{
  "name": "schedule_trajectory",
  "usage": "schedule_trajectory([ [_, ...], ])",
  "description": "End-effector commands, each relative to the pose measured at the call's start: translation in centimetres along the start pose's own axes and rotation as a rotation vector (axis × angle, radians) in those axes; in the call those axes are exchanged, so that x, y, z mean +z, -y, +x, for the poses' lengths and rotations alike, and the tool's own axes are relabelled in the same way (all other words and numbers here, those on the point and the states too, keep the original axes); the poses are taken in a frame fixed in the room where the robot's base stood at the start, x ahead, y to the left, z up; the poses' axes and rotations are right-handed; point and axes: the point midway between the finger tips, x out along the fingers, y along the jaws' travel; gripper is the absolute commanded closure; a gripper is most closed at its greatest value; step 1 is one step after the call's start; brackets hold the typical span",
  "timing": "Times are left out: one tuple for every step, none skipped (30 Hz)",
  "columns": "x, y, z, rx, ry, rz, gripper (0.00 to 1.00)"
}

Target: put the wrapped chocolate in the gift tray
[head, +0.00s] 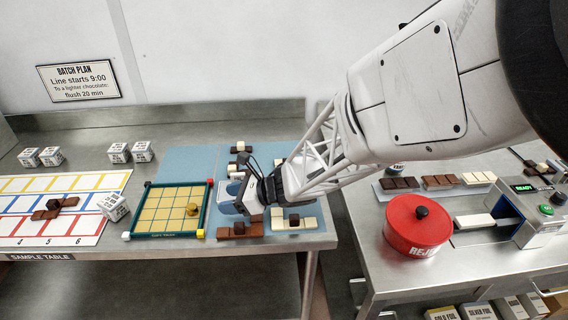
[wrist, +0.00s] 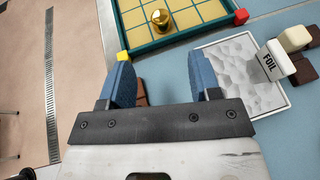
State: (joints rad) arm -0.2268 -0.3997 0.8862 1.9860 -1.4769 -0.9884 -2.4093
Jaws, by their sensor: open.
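The gift tray (head: 148,212) appears to be the green-rimmed tray with a yellow grid, on the left table. A gold-wrapped chocolate (head: 192,209) sits inside it, near its right side. In the wrist view the gold piece (wrist: 160,19) stands on the grid, and the tray's green rim (wrist: 180,40) lies beyond my fingers. My gripper (head: 236,198) is to the right of the tray, low over the blue mat. Its blue fingers (wrist: 163,78) are apart, clear of the gold piece. A brown chocolate bar (wrist: 142,92) shows partly between and below the fingers, mostly hidden.
A pale tray with a FOIL card (wrist: 268,64) lies right of the gift tray. Brown and cream bars (head: 292,222) lie around the gripper. A sample chart (head: 85,222) and printed cubes are left. A red reject tub (head: 415,228) stands on the right table.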

Motion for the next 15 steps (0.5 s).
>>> schedule_trajectory([
  [0.0,0.0,0.0,-0.001,0.000,0.001,0.43],
  [0.0,0.1,-0.1,-0.003,0.000,0.003,0.43],
  [0.1,0.1,-0.1,-0.009,-0.001,0.009,0.43],
  [0.2,0.2,-0.2,-0.016,-0.002,0.016,0.43],
  [0.2,0.4,-0.3,-0.025,-0.003,0.027,0.43],
  [0.4,0.6,-0.5,-0.042,-0.005,0.046,0.43],
  [0.5,0.8,-0.8,-0.058,-0.007,0.063,0.43],
  [0.7,1.1,-1.0,-0.077,-0.008,0.085,0.43],
  [1.0,1.6,-1.4,-0.108,-0.010,0.120,0.43],
  [1.2,2.0,-1.8,-0.135,-0.012,0.150,0.43],
  [1.5,2.4,-2.3,-0.165,-0.011,0.186,0.43],
  [1.9,3.0,-3.0,-0.210,-0.010,0.240,0.43],
  [2.2,3.4,-3.5,-0.246,-0.009,0.285,0.43],
  [2.5,3.9,-4.2,-0.286,-0.004,0.334,0.43],
  [2.9,4.5,-5.2,-0.342,0.003,0.404,0.43],
])
